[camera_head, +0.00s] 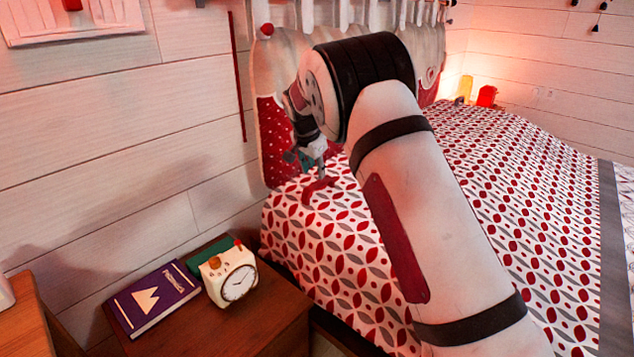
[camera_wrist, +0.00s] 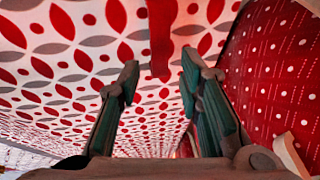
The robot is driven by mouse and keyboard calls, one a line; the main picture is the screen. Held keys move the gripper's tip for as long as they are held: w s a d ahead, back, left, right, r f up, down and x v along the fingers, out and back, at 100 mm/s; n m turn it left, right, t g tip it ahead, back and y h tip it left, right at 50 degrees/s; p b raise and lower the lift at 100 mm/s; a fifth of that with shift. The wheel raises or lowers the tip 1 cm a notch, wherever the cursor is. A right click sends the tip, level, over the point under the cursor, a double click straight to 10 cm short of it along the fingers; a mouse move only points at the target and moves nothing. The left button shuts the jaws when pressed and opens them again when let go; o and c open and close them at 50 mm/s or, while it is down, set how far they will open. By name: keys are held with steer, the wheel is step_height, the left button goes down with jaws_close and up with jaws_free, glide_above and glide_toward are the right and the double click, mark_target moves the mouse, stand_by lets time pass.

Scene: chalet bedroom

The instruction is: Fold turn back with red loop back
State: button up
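The bedding (camera_head: 330,225) is white with red and grey leaf shapes and covers the bed; I cannot make out the edge of the turn back. A red loop (camera_head: 318,188) lies on it near the headboard end, just below my gripper (camera_head: 316,168). In the wrist view the loop shows as a plain red strip (camera_wrist: 159,35), lying above and between my two fingertips (camera_wrist: 160,70). The fingers are apart with nothing held between them. The far end of the loop runs out of the wrist view. My arm hides part of the bed in the head view.
A nightstand (camera_head: 275,325) with a purple book (camera_head: 152,298) and a clock (camera_head: 229,275) stands left of the bed. A wall is behind.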

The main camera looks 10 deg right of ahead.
mark_target(317, 184)
steer(key=x, duration=0.6)
steer(key=shift+d+f+b, duration=0.1)
steer(key=shift+b, duration=0.3)
jaws_close()
